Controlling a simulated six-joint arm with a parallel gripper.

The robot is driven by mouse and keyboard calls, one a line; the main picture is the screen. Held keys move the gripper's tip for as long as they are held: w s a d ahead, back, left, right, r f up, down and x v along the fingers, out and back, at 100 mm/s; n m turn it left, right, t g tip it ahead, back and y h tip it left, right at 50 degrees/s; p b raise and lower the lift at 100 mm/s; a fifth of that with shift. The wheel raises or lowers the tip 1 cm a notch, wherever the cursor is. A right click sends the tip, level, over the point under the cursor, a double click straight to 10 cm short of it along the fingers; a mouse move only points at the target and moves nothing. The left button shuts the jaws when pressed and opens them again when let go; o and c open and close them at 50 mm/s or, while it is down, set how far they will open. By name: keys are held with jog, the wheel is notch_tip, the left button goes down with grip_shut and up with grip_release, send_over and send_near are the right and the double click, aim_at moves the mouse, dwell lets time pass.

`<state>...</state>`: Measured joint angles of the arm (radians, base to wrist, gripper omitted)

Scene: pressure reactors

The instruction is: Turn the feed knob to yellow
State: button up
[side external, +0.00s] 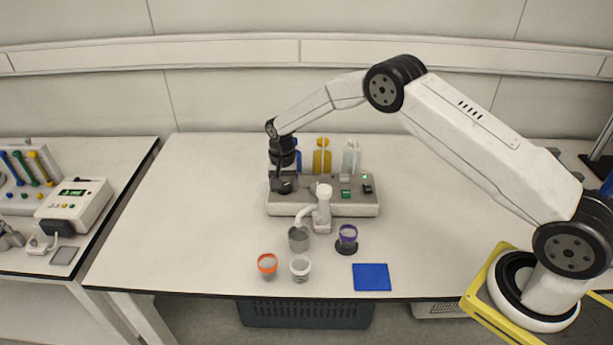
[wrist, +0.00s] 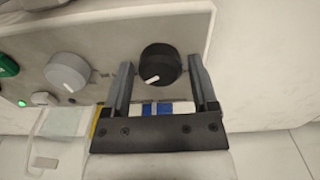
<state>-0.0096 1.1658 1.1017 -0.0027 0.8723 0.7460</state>
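A black round knob (wrist: 160,63) with a white pointer line sits on the grey control panel (wrist: 110,30). Its pointer aims toward the bottom and slightly left in the wrist view. My gripper (wrist: 160,66) is open, with one finger on each side of this knob and a small gap showing at each side. A grey knob (wrist: 68,72) with a white pointer is to the left in the wrist view. No label tells me which knob is the feed knob. In the side view my gripper (side external: 284,186) is over the panel's left end, and the black knob is hard to make out.
Behind the panel stand a blue bottle (side external: 297,147), a yellow bottle (side external: 322,156) and a clear bottle (side external: 351,158). A white spout (side external: 323,205) and several small cups, one red-rimmed (side external: 267,264), are in front. A blue mat (side external: 371,277) lies at front right.

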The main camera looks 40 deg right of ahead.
grip_shut()
jog(key=shift+n, duration=0.4)
jog(key=n, duration=0.5)
jog(key=shift+a, duration=0.1)
jog(key=n, duration=0.6)
dwell(0.4)
jog(key=shift+o, duration=1.8)
grip_release()
